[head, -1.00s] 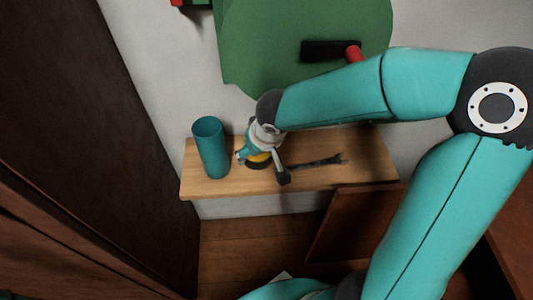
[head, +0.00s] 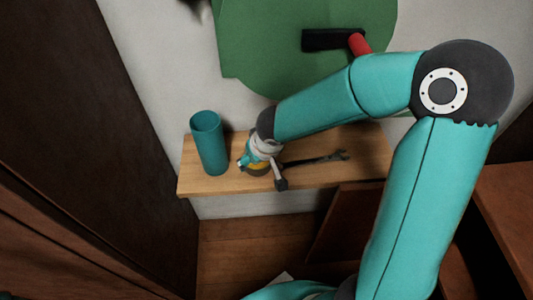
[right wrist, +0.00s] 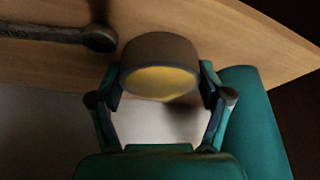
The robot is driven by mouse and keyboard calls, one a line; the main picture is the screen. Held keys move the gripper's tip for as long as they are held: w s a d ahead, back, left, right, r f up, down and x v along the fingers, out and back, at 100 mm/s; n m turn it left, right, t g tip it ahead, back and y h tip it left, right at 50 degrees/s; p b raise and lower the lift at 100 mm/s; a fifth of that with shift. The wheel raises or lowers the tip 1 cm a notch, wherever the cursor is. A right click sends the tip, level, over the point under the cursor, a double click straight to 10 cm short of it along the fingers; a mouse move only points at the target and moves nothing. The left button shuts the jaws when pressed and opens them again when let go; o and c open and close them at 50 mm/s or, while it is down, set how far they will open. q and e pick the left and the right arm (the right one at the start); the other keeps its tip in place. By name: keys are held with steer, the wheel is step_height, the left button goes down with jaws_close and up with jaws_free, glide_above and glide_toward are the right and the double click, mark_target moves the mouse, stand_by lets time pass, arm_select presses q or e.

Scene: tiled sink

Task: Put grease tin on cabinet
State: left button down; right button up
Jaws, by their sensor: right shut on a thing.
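The grease tin (head: 257,167), a short round tin with a yellow face and a grey-brown side, is at the wooden shelf, right of a teal cup. In the right wrist view the tin (right wrist: 160,52) sits between the two fingers. My right gripper (head: 259,162) is shut on it, one finger at each side, in the right wrist view too (right wrist: 162,82). I cannot tell whether the tin touches the shelf. In the head view the gripper hides much of it. My left gripper is not in view. I cannot tell which wooden piece is the cabinet.
The teal cup (head: 209,145) stands close left of the gripper on the wooden shelf (head: 350,172). A dark wrench (head: 318,159) lies to the right. A green panel (head: 290,40) with a red-ended black part is above. A dark wall (head: 110,140) bounds the left; brown wooden furniture (head: 503,215) is at right.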

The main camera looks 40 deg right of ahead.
steer(key=shift+f, duration=0.15)
steer(key=o, duration=1.4)
